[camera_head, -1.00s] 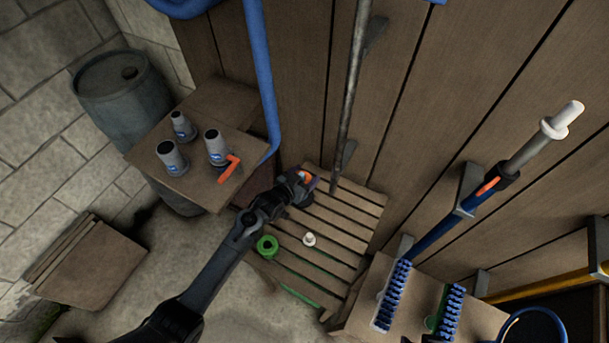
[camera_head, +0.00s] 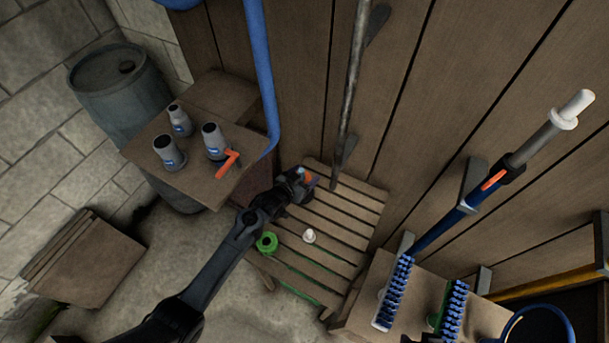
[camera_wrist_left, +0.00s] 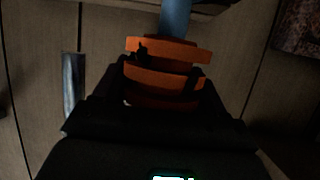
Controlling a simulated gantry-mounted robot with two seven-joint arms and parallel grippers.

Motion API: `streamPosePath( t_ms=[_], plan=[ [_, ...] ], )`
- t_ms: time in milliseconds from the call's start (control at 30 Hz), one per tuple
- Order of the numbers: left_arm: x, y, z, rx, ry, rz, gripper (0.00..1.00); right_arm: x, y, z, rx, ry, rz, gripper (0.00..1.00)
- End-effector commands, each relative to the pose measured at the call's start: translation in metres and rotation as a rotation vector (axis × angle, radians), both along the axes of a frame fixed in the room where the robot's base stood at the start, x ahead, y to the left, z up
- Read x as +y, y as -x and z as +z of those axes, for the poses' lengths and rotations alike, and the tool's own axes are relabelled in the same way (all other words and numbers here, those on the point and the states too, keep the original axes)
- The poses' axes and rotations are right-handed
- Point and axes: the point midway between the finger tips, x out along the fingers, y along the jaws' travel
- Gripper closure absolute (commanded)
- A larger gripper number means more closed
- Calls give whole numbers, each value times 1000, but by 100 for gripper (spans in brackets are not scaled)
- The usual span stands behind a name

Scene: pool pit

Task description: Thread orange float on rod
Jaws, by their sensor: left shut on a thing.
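My left gripper (camera_head: 303,180) is shut on the orange float (camera_wrist_left: 165,77), above the back left of the slatted table. In the left wrist view the float shows orange bands between the dark fingers; in the head view only a small orange part shows. A grey rod (camera_head: 350,100) stands along the plank wall, right of the gripper and apart from it. A blue cylindrical thing (camera_wrist_left: 175,18) shows just past the float in the wrist view; I cannot tell whether they touch. My right gripper is not in view.
The slatted table (camera_head: 345,215) holds a green ring (camera_head: 267,243) and a small white piece (camera_head: 309,236). A blue pipe (camera_head: 262,75) runs down the wall at left. A side table (camera_head: 205,185) holds grey fittings. A white-tipped pole (camera_head: 530,145) and brushes (camera_head: 395,295) are at right.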

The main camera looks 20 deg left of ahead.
Motion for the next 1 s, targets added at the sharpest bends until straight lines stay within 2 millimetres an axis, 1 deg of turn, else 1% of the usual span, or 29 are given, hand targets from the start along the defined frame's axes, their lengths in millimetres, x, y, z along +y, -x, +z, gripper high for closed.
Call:
streamPosePath(
  t_ms=[367,1000],
  plan=[
    [0,0,-4,0,0,0,59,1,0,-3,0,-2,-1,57],
    [0,0,-26,-1,0,0,59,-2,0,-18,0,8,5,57]
  ],
)
